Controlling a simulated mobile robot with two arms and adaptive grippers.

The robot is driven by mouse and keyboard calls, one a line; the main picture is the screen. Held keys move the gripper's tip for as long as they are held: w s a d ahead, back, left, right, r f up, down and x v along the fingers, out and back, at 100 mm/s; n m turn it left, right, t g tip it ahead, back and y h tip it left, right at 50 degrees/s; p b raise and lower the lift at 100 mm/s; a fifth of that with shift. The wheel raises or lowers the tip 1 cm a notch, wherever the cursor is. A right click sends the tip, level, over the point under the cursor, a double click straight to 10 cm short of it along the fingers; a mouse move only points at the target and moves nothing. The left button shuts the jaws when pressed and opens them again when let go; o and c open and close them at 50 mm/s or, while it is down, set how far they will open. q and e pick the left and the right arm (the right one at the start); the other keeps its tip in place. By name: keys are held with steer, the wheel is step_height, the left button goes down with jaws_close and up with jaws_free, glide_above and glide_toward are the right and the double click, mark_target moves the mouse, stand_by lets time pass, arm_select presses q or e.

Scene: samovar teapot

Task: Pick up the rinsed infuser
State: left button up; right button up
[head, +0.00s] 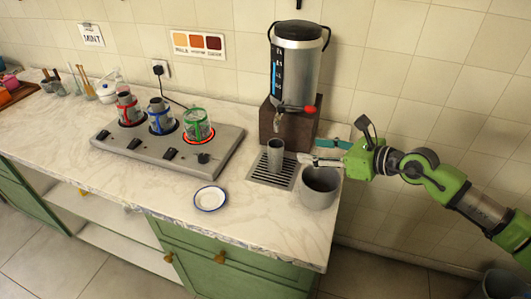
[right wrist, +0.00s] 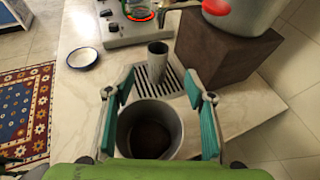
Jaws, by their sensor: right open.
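The infuser (head: 275,155), a grey metal cylinder with an open top, stands upright on the slotted drip tray (head: 262,182) below the samovar tap. It also shows in the right wrist view (right wrist: 158,66). My right gripper (head: 318,152) is open and empty, to the right of the infuser in the head view and apart from it. In the right wrist view its two teal fingers (right wrist: 158,85) stand wide to either side, with the infuser in the gap ahead. My left gripper is not in view.
A grey pot (head: 318,190) with brown matter at its bottom stands below the right gripper. The samovar (head: 297,65) sits on a dark block behind the infuser. A hot plate (head: 168,148) with three coloured-frame glass pots and a small saucer (head: 210,198) are left.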

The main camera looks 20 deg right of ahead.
steer(key=p, duration=0.2)
glide_toward(271, 144)
steer(key=p+x, duration=0.1)
steer(key=x, duration=0.5)
steer(key=shift+f, duration=0.1)
steer(key=shift+w+a+f, duration=0.1)
steer(key=shift+w+f, duration=0.05)
steer(key=shift+w, duration=0.1)
steer(key=shift+s, duration=0.1)
steer(key=shift+c, duration=1.2)
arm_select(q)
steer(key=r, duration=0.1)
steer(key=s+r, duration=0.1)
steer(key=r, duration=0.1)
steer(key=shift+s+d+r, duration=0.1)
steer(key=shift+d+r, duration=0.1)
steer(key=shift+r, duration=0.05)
arm_select(e)
steer(key=c, duration=1.1)
